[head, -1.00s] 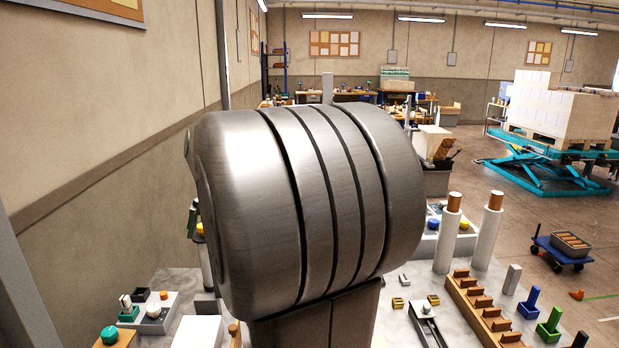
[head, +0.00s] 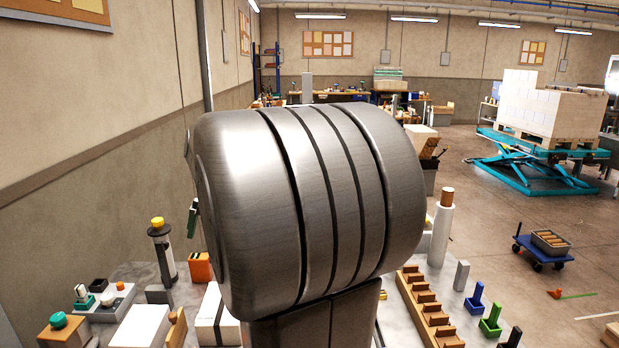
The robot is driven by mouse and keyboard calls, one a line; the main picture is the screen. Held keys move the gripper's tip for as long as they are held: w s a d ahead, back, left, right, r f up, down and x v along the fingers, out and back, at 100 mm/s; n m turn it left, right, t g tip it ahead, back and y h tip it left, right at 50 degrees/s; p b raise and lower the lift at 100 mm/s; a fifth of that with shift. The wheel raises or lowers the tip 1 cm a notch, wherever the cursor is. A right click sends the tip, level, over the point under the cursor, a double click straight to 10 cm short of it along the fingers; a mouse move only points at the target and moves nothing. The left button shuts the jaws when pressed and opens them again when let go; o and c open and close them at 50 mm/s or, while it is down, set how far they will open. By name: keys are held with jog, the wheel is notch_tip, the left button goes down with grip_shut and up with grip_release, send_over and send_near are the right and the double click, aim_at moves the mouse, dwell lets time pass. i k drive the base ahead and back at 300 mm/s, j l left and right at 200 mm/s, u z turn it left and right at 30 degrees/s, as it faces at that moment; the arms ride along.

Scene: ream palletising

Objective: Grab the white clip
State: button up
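I cannot make out the white clip in the head view; the large metal body of my own arm covers the middle of the picture and much of the table (head: 388,334). My gripper does not show, so its place relative to the clip cannot be seen.
Right of my arm are a wooden slotted rack (head: 425,308), a white roll (head: 440,235), a grey block (head: 461,275) and blue (head: 476,298) and green (head: 491,320) holders. On the left stand a yellow-topped post (head: 161,250), an orange box (head: 200,267) and a white box (head: 140,328).

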aim_at(83, 295)
jog(key=l+u, duration=0.1)
jog(key=u, duration=1.35)
